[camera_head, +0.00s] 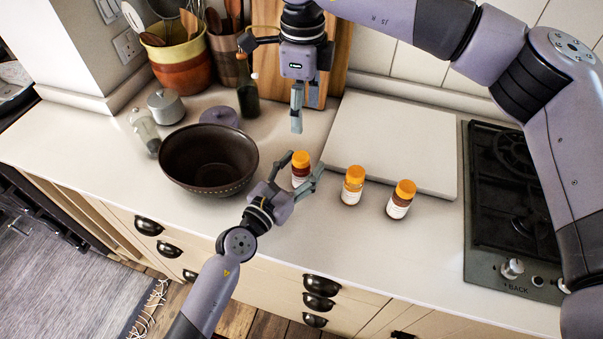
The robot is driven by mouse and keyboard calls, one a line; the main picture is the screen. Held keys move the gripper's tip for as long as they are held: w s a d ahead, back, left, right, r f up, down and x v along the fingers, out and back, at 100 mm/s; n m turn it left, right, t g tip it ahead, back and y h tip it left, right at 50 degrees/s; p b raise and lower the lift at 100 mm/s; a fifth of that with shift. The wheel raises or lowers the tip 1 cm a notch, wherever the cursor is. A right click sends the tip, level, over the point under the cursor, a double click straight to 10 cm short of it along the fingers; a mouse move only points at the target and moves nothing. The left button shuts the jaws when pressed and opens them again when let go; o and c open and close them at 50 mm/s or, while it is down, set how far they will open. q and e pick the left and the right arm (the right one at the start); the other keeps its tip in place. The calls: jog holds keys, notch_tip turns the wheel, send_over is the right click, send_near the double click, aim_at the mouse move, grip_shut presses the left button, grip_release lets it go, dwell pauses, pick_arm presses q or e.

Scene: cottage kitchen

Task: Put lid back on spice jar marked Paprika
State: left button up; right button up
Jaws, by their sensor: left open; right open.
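Three small spice jars with orange tops and white labels stand upright on the counter: a left jar (301,172), a middle jar (351,192) and a right jar (398,207). The labels are too small to read, so I cannot tell which is Paprika. No loose lid is clearly visible. My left gripper (303,171) is open, with its fingers at either side of the left jar and partly in front of it; I cannot tell whether they touch it. My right gripper (305,108) is open and empty, pointing down above the counter behind that jar.
A dark bowl (208,178) stands left of the left jar. A white board (392,140) lies behind the jars, with a black gas hob (505,190) at the right. A glass shaker (144,128), metal pot (166,106) and utensil crocks (180,62) fill the back left. The front counter strip is clear.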

pick_arm(q)
jog(key=v, duration=1.1)
jog(key=shift+s+a, duration=0.2)
jog(key=shift+s, duration=0.1)
